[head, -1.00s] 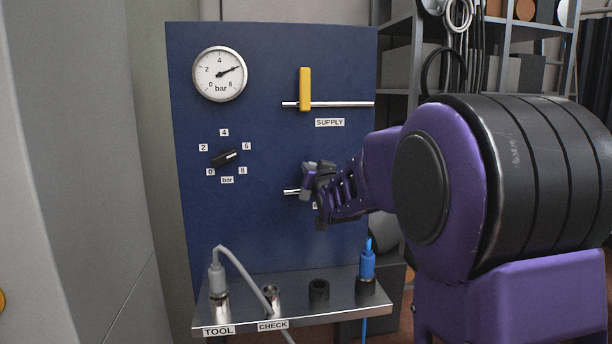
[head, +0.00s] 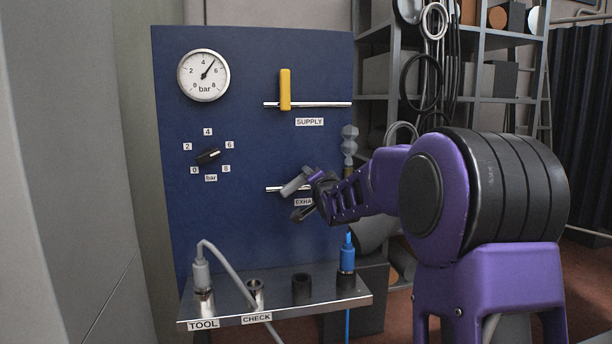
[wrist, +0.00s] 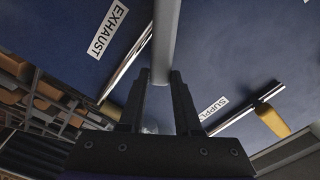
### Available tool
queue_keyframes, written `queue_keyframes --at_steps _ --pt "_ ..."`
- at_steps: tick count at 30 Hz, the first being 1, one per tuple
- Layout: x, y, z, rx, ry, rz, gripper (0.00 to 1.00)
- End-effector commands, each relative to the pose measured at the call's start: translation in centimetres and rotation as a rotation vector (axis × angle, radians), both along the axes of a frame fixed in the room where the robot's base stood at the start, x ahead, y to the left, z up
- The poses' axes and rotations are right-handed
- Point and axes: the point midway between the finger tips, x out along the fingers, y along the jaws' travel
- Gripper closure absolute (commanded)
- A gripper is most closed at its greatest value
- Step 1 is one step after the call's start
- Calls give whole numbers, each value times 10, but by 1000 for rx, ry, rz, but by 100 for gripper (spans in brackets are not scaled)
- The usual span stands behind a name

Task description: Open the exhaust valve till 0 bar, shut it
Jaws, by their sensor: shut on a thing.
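The exhaust valve's grey handle (head: 294,186) is tilted across its short pipe (head: 273,188) on the blue panel. My gripper (head: 312,189) is shut on the handle and partly covers the EXHAUST label (head: 303,202). In the wrist view the grey handle (wrist: 165,40) runs down between the two fingers of my gripper (wrist: 160,80), and the EXHAUST label (wrist: 108,28) shows in full. The round pressure gauge (head: 203,75) has its needle between 4 and 6 bar, at about 5.
The yellow supply handle (head: 285,89) stands upright across its pipe. A black knob (head: 208,155) sits at the left, amid numbers. Below, a metal shelf (head: 230,316) carries a grey plug with a hose (head: 201,272) and a blue plug (head: 347,255). Storage racks stand behind at the right.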

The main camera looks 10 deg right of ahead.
Motion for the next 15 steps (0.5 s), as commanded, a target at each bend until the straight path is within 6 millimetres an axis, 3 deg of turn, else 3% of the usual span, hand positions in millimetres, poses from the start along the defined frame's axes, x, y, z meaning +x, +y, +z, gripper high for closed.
queue_keyframes --at_steps 15 --pt "0 -13 -24 386 -6 -2 100"
